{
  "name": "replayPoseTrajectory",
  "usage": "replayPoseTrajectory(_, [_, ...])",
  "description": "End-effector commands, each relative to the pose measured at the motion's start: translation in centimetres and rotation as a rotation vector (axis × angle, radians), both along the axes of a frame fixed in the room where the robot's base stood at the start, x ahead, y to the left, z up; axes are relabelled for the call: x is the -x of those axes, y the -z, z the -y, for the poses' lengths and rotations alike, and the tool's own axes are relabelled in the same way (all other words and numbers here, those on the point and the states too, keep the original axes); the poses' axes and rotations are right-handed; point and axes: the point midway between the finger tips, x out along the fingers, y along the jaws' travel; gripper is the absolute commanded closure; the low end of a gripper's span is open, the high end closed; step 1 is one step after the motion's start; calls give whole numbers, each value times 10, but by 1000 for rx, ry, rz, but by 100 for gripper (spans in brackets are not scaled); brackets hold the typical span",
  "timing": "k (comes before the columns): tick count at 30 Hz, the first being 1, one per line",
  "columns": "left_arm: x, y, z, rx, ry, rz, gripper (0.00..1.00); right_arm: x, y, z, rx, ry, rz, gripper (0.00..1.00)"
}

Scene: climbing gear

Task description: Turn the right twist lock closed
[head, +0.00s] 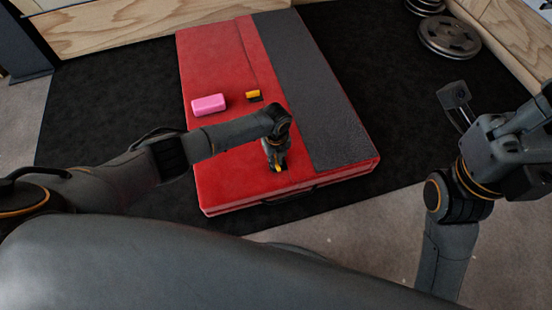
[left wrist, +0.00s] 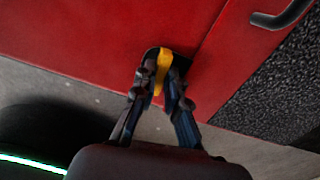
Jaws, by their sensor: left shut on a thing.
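A red crash pad (head: 225,165) lies flat on the dark mat, with a yellow twist lock (head: 279,168) near its front edge. My left gripper (head: 277,163) reaches down onto that lock. In the left wrist view, the two fingers of my left gripper (left wrist: 160,88) are shut on the yellow handle of the twist lock (left wrist: 162,70), which sits in a dark base. A second yellow twist lock (head: 253,95) is farther back on the pad, with no gripper near it. My right gripper (head: 490,110) is raised at the right, away from the pad; its jaw opening is unclear.
A pink block (head: 208,104) lies on the pad left of the farther lock. A dark grey textured strip (head: 315,95) runs along the pad's right side. A dark curved handle (left wrist: 285,15) shows in the left wrist view. Weight plates (head: 449,38) lie at the back right.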

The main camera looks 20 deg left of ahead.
Motion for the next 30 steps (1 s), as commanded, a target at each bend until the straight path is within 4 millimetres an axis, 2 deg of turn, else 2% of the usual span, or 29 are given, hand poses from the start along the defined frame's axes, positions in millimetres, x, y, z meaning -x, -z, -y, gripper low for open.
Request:
replayPoseTrajectory(9, [1,0,1,3,109,-3,100,-1,2,0,1,1,-9,100])
replayPoseTrajectory(24, [2,0,1,2,128,-4,100,-1,1,0,1,0,-5,100])
replayPoseTrajectory(25, [2,0,1,2,128,-4,86,-1,0,0,2,1,-3,100])
replayPoseTrajectory(28, [1,0,1,2,127,-4,66,-1,-1,0,2,1,1,100])
replayPoseTrajectory(30, [1,0,1,1,127,-3,65,-1,-1,0,2,1,3,100])
